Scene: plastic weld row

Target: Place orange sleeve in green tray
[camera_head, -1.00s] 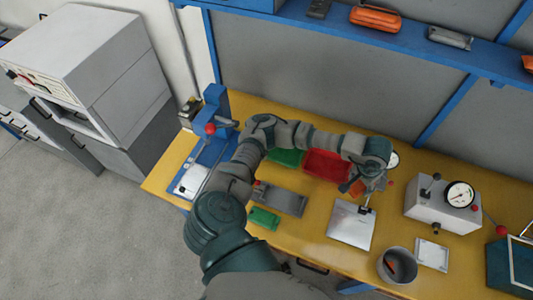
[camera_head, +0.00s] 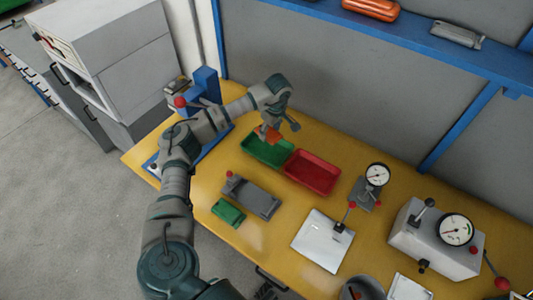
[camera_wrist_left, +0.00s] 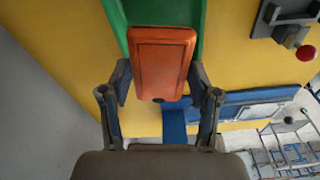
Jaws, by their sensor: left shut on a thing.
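My left gripper (camera_head: 271,127) is shut on the orange sleeve (camera_head: 267,135) at the back of the bench. The gap between sleeve and tray floor cannot be judged. My right gripper is not clearly seen.
A red tray (camera_head: 312,172) adjoins the green one on the right. A blue press (camera_head: 206,90) stands close at the left. A grey fixture (camera_head: 252,196) and a small green block (camera_head: 228,212) lie in front. A dial gauge (camera_head: 377,175) stands further right.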

